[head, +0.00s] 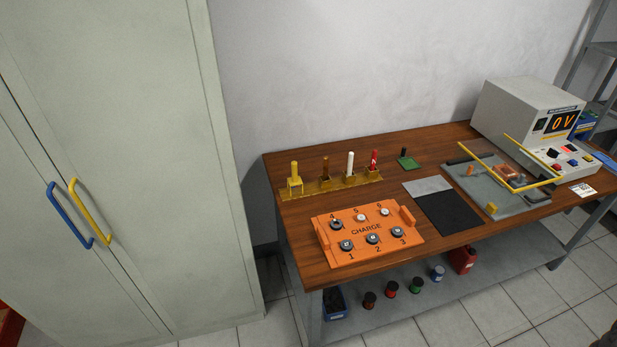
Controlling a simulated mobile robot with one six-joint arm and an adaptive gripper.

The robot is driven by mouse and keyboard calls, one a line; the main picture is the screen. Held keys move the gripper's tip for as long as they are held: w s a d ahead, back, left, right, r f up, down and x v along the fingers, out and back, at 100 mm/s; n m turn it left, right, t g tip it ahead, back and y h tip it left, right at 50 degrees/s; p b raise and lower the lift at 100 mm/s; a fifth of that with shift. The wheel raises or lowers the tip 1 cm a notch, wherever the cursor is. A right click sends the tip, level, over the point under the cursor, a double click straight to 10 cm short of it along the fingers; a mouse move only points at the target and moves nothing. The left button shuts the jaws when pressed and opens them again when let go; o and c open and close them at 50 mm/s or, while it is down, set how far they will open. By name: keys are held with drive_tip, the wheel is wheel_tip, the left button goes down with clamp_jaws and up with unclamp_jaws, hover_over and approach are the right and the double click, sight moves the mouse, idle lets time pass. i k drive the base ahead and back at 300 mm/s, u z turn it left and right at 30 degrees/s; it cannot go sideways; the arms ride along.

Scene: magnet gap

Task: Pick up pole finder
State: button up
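A yellow rack (330,187) stands at the back left of the wooden table. It holds upright tools: a yellow one (295,172), a brown one (325,167), a white one (350,162) and a red one (374,160) with a white mark that looks like N. The red one may be the pole finder; I cannot tell for sure. A small green piece (407,162) with a dark upright peg stands to the right of the rack. My gripper is not in view.
An orange CHARGE block (367,229) with numbered round parts sits in front of the rack. A dark mat (449,214) lies beside it. A grey plate with a yellow frame (492,188) and a power unit reading 0 V (515,108) are at right. A tall cabinet (150,150) stands left.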

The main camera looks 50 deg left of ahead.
sight(295, 183)
drive_tip(key=u, duration=0.25)
drive_tip(key=i, duration=0.7)
drive_tip(key=u, duration=1.05)
drive_tip(key=i, duration=0.8)
drive_tip(key=u, duration=0.4)
drive_tip(key=k, duration=0.95)
drive_tip(key=u, duration=0.15)
drive_tip(key=i, duration=0.35)
